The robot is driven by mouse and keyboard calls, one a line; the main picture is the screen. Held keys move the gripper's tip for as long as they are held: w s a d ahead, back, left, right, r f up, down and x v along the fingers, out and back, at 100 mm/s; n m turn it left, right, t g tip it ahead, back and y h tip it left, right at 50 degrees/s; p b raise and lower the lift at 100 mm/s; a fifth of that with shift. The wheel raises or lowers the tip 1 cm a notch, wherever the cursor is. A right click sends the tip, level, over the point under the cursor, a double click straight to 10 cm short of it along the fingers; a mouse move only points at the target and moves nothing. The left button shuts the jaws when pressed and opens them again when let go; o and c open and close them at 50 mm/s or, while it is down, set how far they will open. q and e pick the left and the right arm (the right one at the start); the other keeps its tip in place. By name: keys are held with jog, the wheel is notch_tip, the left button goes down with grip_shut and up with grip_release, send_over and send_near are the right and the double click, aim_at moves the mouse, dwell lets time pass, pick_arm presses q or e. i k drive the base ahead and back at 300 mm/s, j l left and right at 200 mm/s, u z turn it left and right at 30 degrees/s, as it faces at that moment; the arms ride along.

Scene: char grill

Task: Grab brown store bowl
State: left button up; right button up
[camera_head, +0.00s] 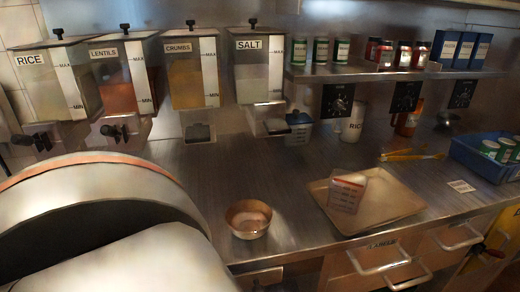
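A small brown, copper-coloured bowl (248,219) stands upright on the steel counter (270,160), near its front edge and left of the tray. Its inside shows and looks empty, though the picture is dim. A large pale rounded shape with an orange band fills the lower left and hides that part of the counter. Neither of my grippers shows in the head view.
Wall dispensers (193,75) hang at the back left. A blue crate (482,165) with cans and yellow-handled tongs (412,154) lie right. The counter behind the bowl is clear.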

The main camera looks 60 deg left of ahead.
aim_at(247, 219)
jog(key=k+l+u, duration=0.15)
jog(key=u, duration=1.6)
